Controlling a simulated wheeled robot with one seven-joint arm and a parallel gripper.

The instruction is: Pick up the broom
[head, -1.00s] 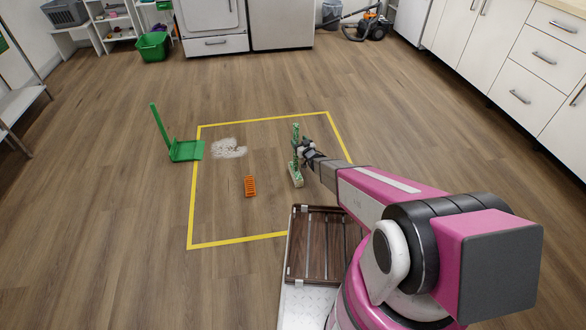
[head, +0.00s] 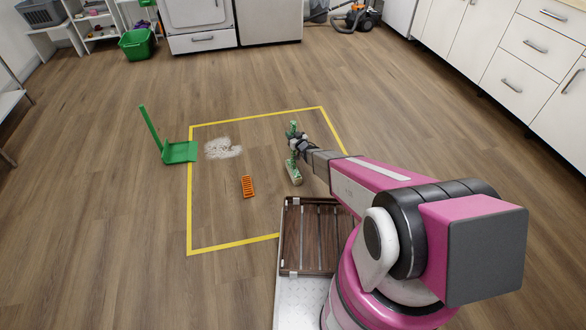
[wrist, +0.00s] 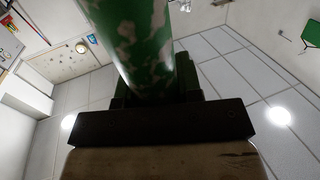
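The broom (head: 294,172) has a pale block-like head and a green mottled handle. It is inside the yellow-outlined area in the head view, near the right side. My gripper (head: 298,143) is at its handle, reaching in from the right. In the wrist view the green and white handle (wrist: 145,45) fills the top middle, very close to the camera. Dark gripper parts lie around and below it. The fingertips are mostly hidden, and I cannot tell how tightly they close on the handle, or whether the head touches the floor.
A green dustpan (head: 180,152) with an upright handle stands at the left yellow line. Pale debris (head: 222,148) and an orange brush-like object (head: 248,187) lie inside the outline. My slatted tray is at the lower middle. White cabinets (head: 490,60) line the right; the left floor is open.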

